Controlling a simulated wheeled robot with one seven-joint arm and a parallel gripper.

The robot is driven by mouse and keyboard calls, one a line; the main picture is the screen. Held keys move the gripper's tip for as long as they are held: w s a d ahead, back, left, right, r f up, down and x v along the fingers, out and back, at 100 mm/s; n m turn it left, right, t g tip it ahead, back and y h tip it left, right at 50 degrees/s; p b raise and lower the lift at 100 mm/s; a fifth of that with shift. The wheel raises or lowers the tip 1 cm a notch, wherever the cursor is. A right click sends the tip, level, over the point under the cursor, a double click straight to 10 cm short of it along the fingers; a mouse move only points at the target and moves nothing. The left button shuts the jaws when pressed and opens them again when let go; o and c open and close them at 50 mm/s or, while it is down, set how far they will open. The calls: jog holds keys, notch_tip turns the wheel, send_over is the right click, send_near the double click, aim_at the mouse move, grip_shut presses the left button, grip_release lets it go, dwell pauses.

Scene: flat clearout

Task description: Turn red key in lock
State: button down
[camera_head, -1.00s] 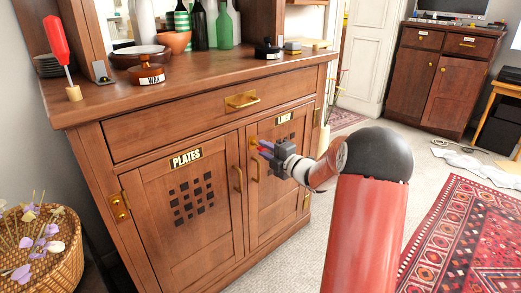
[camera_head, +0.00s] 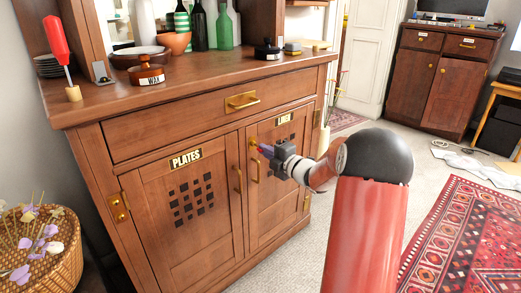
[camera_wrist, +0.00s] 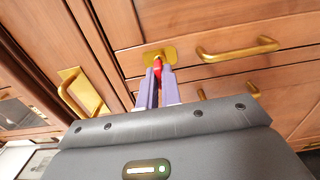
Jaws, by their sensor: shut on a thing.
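The red key (camera_wrist: 157,66) shows between my fingertips in the wrist view, in front of the brass lock plate (camera_wrist: 160,53). The lock plate (camera_head: 253,143) is at the upper left of the right-hand cabinet door, labelled LINEN (camera_head: 284,118). My gripper (camera_head: 264,149) is at this lock in the head view. It also shows in the wrist view (camera_wrist: 158,78), with its purple fingers shut on the key. The key's shaft and the keyhole are mostly hidden by the fingers, so I cannot tell how deep the key sits.
A brass door handle (camera_wrist: 238,48) is close to the fingers in the wrist view. The PLATES door (camera_head: 190,205) is to the left. A red-handled tool (camera_head: 57,45), bowls and bottles stand on the cabinet top. A wicker basket (camera_head: 50,268) stands at lower left.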

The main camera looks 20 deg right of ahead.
jog(key=shift+f+n+b, duration=0.2)
jog(key=shift+n+b, duration=1.2)
jog(key=shift+b, duration=1.6)
jog(key=shift+r, duration=0.2)
jog(key=shift+f+n+b, duration=0.2)
jog(key=shift+n+b, duration=0.5)
jog(key=shift+b, duration=0.65)
jog(key=n+b, duration=0.2)
jog(key=b, duration=0.2)
jog(key=shift+r, duration=0.15)
jog(key=shift+n, duration=0.3)
jog(key=shift+n+b, duration=0.4)
jog(key=shift+n, duration=1.3)
